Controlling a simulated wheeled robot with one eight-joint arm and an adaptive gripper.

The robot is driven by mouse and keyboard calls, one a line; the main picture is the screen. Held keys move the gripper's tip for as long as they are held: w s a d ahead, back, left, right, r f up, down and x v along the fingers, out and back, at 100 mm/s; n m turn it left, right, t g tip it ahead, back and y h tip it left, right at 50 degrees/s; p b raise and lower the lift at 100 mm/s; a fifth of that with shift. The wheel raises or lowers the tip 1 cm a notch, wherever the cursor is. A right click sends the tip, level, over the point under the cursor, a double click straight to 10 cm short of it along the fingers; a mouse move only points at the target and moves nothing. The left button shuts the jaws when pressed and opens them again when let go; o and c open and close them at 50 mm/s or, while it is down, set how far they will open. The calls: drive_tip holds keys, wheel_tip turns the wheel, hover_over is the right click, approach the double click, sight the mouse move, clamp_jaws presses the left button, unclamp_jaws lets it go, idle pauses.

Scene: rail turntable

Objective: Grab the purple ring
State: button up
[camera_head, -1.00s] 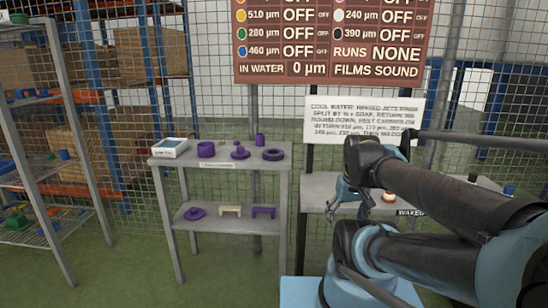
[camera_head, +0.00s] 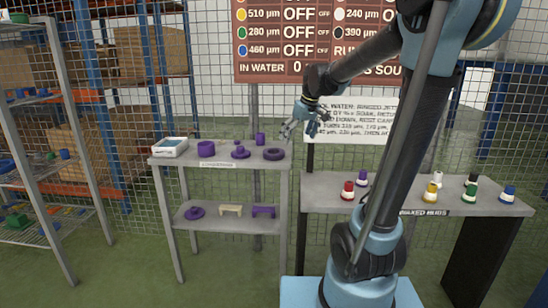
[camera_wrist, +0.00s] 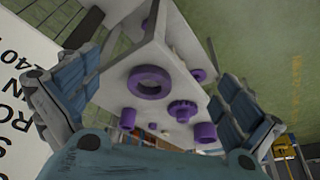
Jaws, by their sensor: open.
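The purple ring (camera_head: 274,157) lies flat at the right end of the top of the left shelf stand (camera_head: 222,162). In the wrist view the purple ring (camera_wrist: 150,94) shows whole between my fingers, some distance off, with its hole visible. My gripper (camera_head: 298,129) is open and empty. In the head view it is above and to the right of the ring, apart from it. In the wrist view its fingers stand wide on both sides.
A purple flanged piece (camera_head: 240,153), cylinders (camera_head: 206,148) and a white box (camera_head: 170,147) share the stand's top. Purple and cream pieces are on its lower shelf. A right table (camera_head: 325,200) holds several coloured knobs. A wire fence and signs stand behind.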

drive_tip(key=w+a+n, duration=0.2)
drive_tip(key=w+a, duration=0.4)
drive_tip(key=w, duration=0.1)
approach(274, 150)
drive_tip(key=shift+y, duration=0.3)
drive_tip(key=f, duration=0.1)
drive_tip(key=s+f, duration=0.2)
drive_tip(key=shift+s+a+f, duration=0.1)
drive_tip(key=shift+a+f, duration=0.2)
drive_tip(key=shift+x, duration=2.55)
drive_tip(key=shift+d, duration=0.1)
drive_tip(key=c, duration=1.3)
